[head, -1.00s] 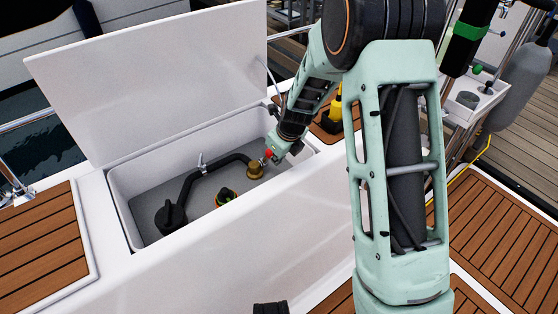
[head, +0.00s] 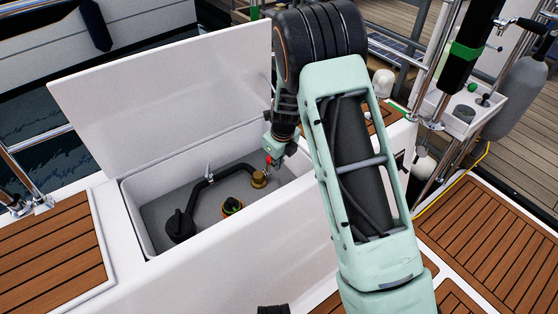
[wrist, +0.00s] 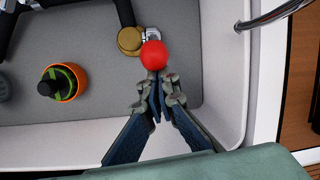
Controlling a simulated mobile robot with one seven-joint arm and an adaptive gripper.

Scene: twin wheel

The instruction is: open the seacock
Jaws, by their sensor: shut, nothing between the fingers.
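The seacock is a brass fitting (head: 260,179) on a black hose, low in an open white locker. It also shows in the wrist view (wrist: 130,40). Its handle ends in a red ball (wrist: 153,55), which lies just beside the brass body; in the head view it is small and close to my fingers (head: 267,160). My gripper (wrist: 157,82) is shut and empty, with its fingertips right at the near side of the red ball. I cannot tell whether they touch it. The handle behind the ball is mostly hidden.
The locker's raised white lid (head: 165,85) stands behind. An orange and black item (wrist: 63,82) and a black round fitting (head: 180,225) sit on the locker floor. A metal rail (wrist: 275,14) runs by the edge.

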